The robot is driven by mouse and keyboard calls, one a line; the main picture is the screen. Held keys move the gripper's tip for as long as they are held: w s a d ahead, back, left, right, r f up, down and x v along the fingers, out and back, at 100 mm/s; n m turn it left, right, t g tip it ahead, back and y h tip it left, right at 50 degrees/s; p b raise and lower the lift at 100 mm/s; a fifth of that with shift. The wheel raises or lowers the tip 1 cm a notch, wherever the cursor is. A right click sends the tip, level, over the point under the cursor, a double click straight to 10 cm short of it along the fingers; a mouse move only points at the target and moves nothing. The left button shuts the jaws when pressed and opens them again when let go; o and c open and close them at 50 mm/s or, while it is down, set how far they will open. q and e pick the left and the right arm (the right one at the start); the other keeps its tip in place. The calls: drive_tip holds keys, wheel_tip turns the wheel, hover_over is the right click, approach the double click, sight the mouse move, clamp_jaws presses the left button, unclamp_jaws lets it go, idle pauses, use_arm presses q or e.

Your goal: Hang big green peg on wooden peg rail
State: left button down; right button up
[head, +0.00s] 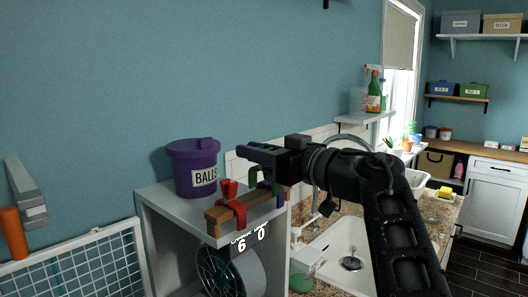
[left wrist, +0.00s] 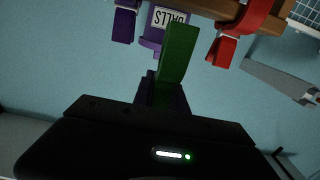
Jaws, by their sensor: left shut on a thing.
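The wooden peg rail (head: 222,217) lies along the front of the white cabinet top, and its edge crosses the top of the left wrist view (left wrist: 190,6). A red peg (head: 232,207) sits over the rail and a purple peg (left wrist: 123,24) is on it to the side. My left gripper (head: 262,155) is shut on the big green peg (left wrist: 178,52). In the head view the green peg (head: 253,179) shows just below the fingers, close to the rail between the red and purple pegs. I cannot tell whether it touches the rail. My right gripper is out of view.
A purple bucket labelled BALLS (head: 193,168) stands on the cabinet top (head: 160,196) behind the rail. A sink (head: 345,250) is to the right. A small shelf with spray bottles (head: 373,92) is on the wall. A white grid rack (head: 85,265) is at left.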

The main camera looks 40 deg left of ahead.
sight(251, 175)
use_arm(q)
drive_tip(key=a+f+b, duration=0.2)
drive_tip(key=f+b, duration=0.1)
drive_tip(key=a+f+b, duration=0.1)
drive_tip(key=f+b, duration=0.1)
drive_tip(key=shift+w+a, duration=0.15)
drive_tip(key=shift+a, duration=0.05)
idle(0.5)
drive_tip(key=c, duration=1.3)
unclamp_jaws()
drive_tip(key=shift+o, duration=0.2)
drive_tip(key=d+b, duration=0.1)
drive_tip(key=d, duration=0.7)
drive_tip(key=shift+s+b, duration=0.3)
